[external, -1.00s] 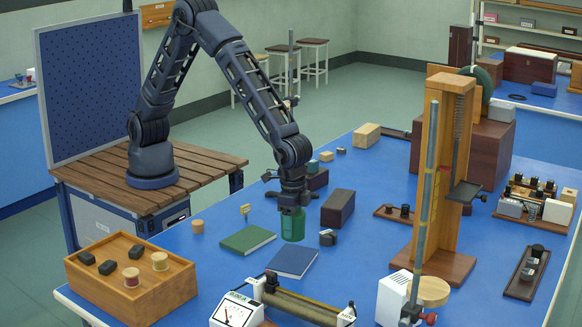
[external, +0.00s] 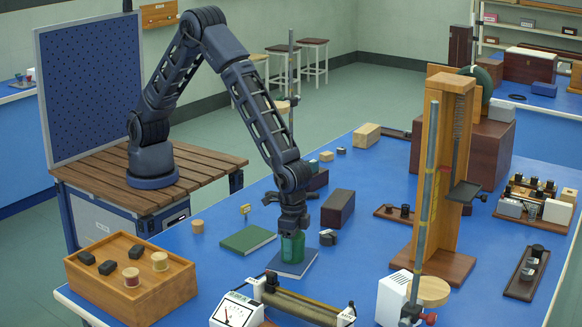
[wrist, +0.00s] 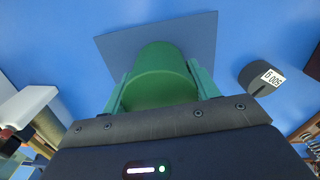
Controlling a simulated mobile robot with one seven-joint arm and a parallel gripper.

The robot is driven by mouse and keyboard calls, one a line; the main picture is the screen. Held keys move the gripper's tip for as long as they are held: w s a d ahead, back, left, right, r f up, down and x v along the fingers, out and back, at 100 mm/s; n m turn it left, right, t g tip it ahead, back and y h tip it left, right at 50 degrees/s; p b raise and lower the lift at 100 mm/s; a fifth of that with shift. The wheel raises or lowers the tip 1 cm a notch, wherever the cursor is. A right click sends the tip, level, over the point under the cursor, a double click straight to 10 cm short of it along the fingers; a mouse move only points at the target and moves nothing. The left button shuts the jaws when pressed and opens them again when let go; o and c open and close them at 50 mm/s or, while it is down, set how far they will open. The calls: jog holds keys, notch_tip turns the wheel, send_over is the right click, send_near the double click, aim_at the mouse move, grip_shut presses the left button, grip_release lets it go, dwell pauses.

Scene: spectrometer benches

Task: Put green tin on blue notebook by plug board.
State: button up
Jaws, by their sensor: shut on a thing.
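The green tin (external: 292,248) is upright between the fingers of my gripper (external: 292,236), which is shut on it. In the wrist view the tin (wrist: 160,75) sits between the two teal fingers, over the blue notebook (wrist: 110,47). In the external view the blue notebook (external: 290,270) lies flat on the bench, with the tin at its far part. The tin's base is at or just above the cover; I cannot tell whether it touches.
A green notebook (external: 248,239) lies just left of the blue one. A dark 500 g weight (wrist: 258,80) stands close by on the right. A meter (external: 237,311) and a long coil (external: 300,307) are in front. A dark block (external: 338,207) stands behind right.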

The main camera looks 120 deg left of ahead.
jog(key=o, duration=1)
jog(key=shift+o, duration=0.2)
notch_tip(320, 180, up, 12)
jog(key=shift+r, duration=0.15)
jog(key=s+a+r+m+t, duration=0.1)
jog(key=s+a+r, duration=0.3)
jog(key=s+r, duration=0.6)
jog(key=s+a+r+t, duration=0.1)
jog(key=s+a+r, duration=0.3)
jog(key=s+r, duration=0.65)
jog(key=s+a+r+m+t, duration=0.1)
jog(key=s+a, duration=0.1)
jog(key=s, duration=1.1)
jog(key=s+a+r+m+t, duration=0.1)
jog(key=s+a+r, duration=0.1)
jog(key=s, duration=1.1)
jog(key=shift+s+a+t, duration=0.3)
jog(key=shift+r, duration=0.1)
